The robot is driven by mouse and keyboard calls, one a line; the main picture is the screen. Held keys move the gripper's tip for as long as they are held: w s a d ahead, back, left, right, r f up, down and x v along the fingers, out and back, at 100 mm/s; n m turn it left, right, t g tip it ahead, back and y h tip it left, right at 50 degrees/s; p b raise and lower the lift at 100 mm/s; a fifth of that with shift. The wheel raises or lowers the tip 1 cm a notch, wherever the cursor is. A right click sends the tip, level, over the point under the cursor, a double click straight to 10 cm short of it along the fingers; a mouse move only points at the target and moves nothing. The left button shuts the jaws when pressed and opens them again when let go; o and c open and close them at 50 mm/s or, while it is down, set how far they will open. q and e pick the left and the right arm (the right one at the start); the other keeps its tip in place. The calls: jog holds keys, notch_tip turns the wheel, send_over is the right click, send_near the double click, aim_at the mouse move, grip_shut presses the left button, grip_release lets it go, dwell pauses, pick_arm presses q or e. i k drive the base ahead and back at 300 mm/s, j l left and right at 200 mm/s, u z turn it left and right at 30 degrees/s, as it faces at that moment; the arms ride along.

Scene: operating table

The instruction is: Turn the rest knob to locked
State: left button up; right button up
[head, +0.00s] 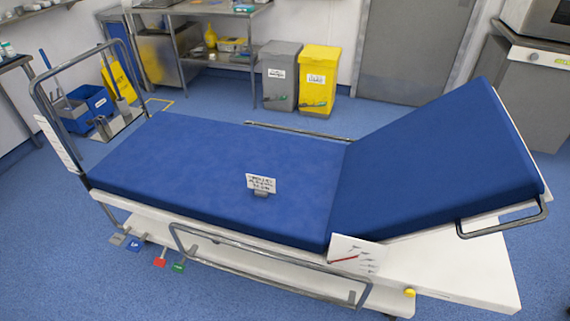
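The operating table has a blue mattress (215,165) and a raised blue backrest (435,160) at the right. A small yellow knob (409,293) sits on the near side of the white base (465,272), below the backrest. A white panel (372,246) with small dark markings and a red pointer (343,260) is at the near side by the backrest hinge. The pointer lies towards the panel's lower left. No label names the rest knob, and the panel's markings are too small to read. Neither of my grippers is in view.
A silver side rail (265,262) runs along the near side, left of the yellow knob. A metal handle (505,222) juts out below the backrest. Coloured pedals (160,262) are at the lower left. A small white card (261,183) stands on the mattress. Bins (318,75) stand behind.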

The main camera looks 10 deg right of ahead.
aim_at(408, 292)
jog(key=z, duration=1.6)
